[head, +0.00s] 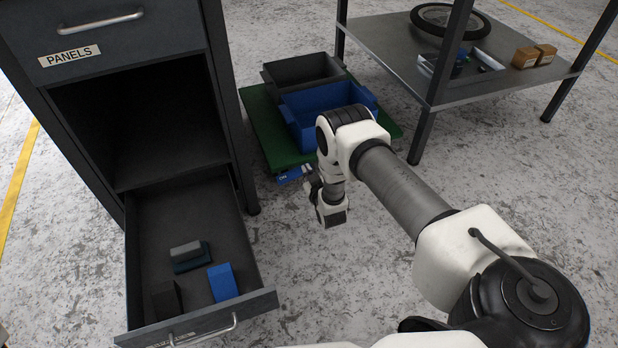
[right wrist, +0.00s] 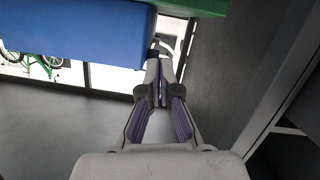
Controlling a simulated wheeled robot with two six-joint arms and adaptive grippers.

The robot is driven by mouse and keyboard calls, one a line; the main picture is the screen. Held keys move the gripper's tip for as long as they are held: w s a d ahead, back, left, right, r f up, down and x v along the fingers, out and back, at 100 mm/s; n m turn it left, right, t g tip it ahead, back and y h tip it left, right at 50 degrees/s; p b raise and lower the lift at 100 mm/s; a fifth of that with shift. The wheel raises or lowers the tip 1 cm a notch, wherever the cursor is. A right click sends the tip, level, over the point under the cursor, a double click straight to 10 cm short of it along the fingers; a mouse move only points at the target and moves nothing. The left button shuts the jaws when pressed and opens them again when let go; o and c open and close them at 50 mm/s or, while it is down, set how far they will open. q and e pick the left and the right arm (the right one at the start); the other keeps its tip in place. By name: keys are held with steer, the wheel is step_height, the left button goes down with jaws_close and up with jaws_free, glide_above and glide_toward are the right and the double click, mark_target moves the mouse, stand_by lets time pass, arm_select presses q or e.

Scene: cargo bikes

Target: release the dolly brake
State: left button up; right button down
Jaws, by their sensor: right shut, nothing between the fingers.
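The dolly is a low green platform (head: 262,130) on the floor, carrying a blue crate (head: 318,112) and a grey crate (head: 300,69). A small blue brake pedal (head: 290,175) with white "ON" lettering sticks out at its near edge. My right gripper (head: 311,187) is low beside the pedal's right end. In the right wrist view, its fingers (right wrist: 161,82) are shut and empty. The blue pedal (right wrist: 75,35) fills the upper left there, beneath the green platform edge (right wrist: 203,6); the fingertips are close to its end, and I cannot tell whether they touch. My left gripper is not visible.
A dark cabinet labelled "PANELS" (head: 72,56) stands left of the dolly. Its open drawer (head: 200,322) holds several small blocks. A metal table (head: 395,57) with a wheel (head: 450,20) and boxes stands behind right. The floor (head: 330,270) in front is clear.

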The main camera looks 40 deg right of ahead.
steer(key=b, duration=0.4)
glide_above(295, 174)
steer(key=s+d, duration=0.2)
step_height(295, 174, down, 2)
steer(key=f, duration=0.1)
steer(key=f+b, duration=0.2)
steer(key=shift+w+d+f, duration=0.2)
steer(key=shift+d+f, duration=0.1)
steer(key=shift+d, duration=0.05)
